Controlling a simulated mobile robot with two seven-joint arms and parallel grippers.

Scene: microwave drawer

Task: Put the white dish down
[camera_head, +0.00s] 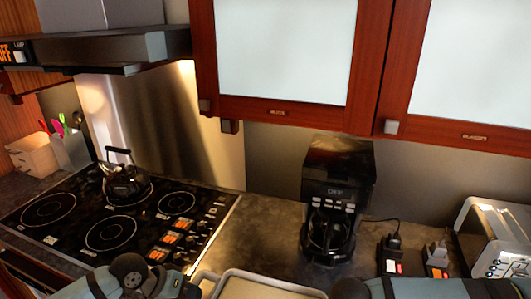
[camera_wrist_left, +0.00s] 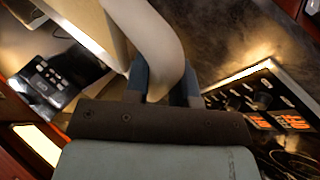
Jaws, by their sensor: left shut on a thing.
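The white dish (camera_head: 262,277) shows at the bottom edge of the head view, in front of the counter; only its far rim and part of its inside are in frame. In the left wrist view its pale, curved wall (camera_wrist_left: 160,45) passes between the blue fingers of my left gripper (camera_wrist_left: 165,85). The left gripper is shut on the dish's edge. The grip itself is hard to see in the head view. Whether the dish touches the counter is hidden. My right arm enters at the bottom right; its gripper is out of frame.
The dark counter (camera_head: 265,236) has bare room between the black stove (camera_head: 105,215) and the coffee maker (camera_head: 336,200). A kettle (camera_head: 125,180) stands on the stove. A toaster (camera_head: 495,237) and plugged-in sockets (camera_head: 391,257) are at the right. Cabinets (camera_head: 285,50) hang above.

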